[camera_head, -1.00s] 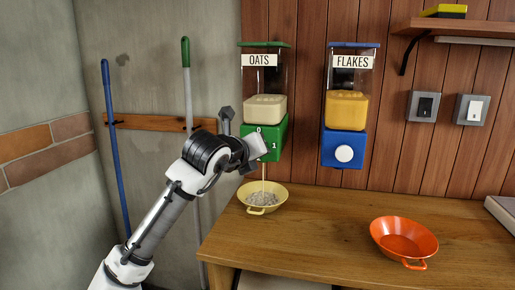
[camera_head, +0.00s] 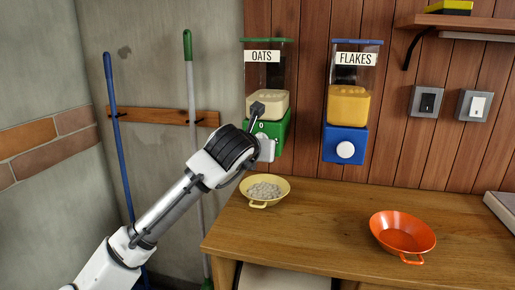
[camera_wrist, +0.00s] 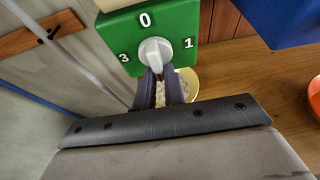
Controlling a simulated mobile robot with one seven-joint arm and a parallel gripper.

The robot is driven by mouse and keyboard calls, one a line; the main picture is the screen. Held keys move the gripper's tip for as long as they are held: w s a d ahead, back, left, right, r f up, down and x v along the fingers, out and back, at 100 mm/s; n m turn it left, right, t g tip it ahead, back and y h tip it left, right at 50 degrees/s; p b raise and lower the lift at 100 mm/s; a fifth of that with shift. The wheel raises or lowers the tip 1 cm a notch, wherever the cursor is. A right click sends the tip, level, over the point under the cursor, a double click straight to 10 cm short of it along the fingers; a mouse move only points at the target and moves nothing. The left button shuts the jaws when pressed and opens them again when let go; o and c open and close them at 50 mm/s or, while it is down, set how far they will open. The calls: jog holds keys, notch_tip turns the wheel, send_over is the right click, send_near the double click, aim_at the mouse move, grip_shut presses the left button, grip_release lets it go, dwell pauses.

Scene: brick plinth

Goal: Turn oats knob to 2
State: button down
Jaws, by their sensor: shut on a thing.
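The oats dispenser (camera_head: 279,128) hangs on the wood wall, with a green base, a clear hopper and pale oats inside. In the wrist view its green face (camera_wrist: 120,32) shows 0 at the top, 3 at the left and 1 at the right; the bottom is covered by my fingers. The light grey knob (camera_wrist: 155,50) sits in the middle, its narrow grip running downward between my fingers. My gripper (camera_wrist: 161,83) is shut on the knob. A yellow bowl (camera_head: 282,190) with oats stands below.
The flakes dispenser (camera_head: 345,143), with a blue base and white knob, hangs close to the right. An orange bowl (camera_head: 381,233) stands on the wooden counter (camera_head: 320,225). Blue and green-tipped poles lean at the left wall.

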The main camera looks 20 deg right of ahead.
dwell(0.3)
jog(key=c, duration=1.5)
grip_release()
jog(key=b+v, duration=0.1)
jog(key=v, duration=1.3)
jog(key=shift+w, duration=0.1)
